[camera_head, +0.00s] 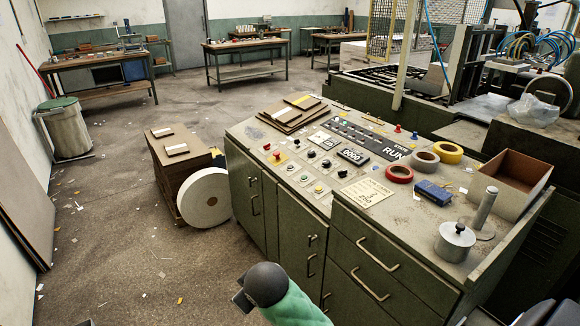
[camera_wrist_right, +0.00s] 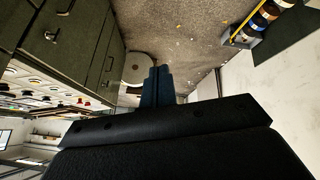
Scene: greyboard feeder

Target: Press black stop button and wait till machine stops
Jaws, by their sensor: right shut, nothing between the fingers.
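The grey-green control console (camera_head: 236,146) stands right of centre in the head view. Its sloped top carries rows of small red, black, green, yellow and blue buttons and knobs. Several are black, such as a black button (camera_head: 311,153); I cannot tell which is the stop button. My right gripper (camera_wrist_right: 160,72) is shut and empty in the right wrist view, apart from the console, whose drawers and buttons show at the left there. In the head view a green and black arm part shows at the bottom, in front of the console. My left gripper is not in view.
Tape rolls (camera_head: 399,173), a blue block (camera_head: 433,192), a metal weight (camera_head: 455,240) and an open cardboard box (camera_head: 513,180) stand on the console's right. A white roll (camera_head: 204,198) leans by a board stack (camera_head: 172,170) at its left. The left floor is mostly clear.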

